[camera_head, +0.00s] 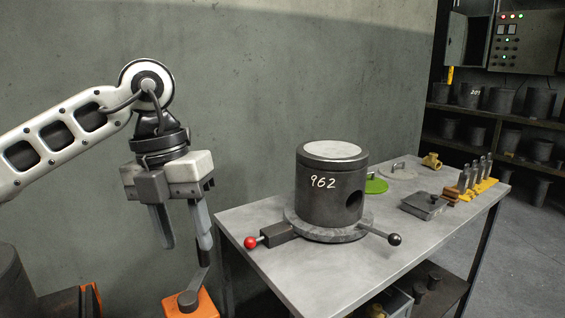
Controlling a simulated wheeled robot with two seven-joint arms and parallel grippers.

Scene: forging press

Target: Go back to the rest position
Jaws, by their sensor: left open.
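My left gripper (183,240) hangs at the left, fingers pointing down. Its two fingers are apart and I see nothing held between them. Under it, at the bottom edge, is an orange block (206,306) with a dark lever-like handle (198,282) on it. The handle's upper end lies close to the right fingertip in the picture; I cannot tell whether they touch. My right gripper is out of view.
A metal table (300,278) stands right of the gripper. A plain wall (250,80) is behind; shelves stand far right.

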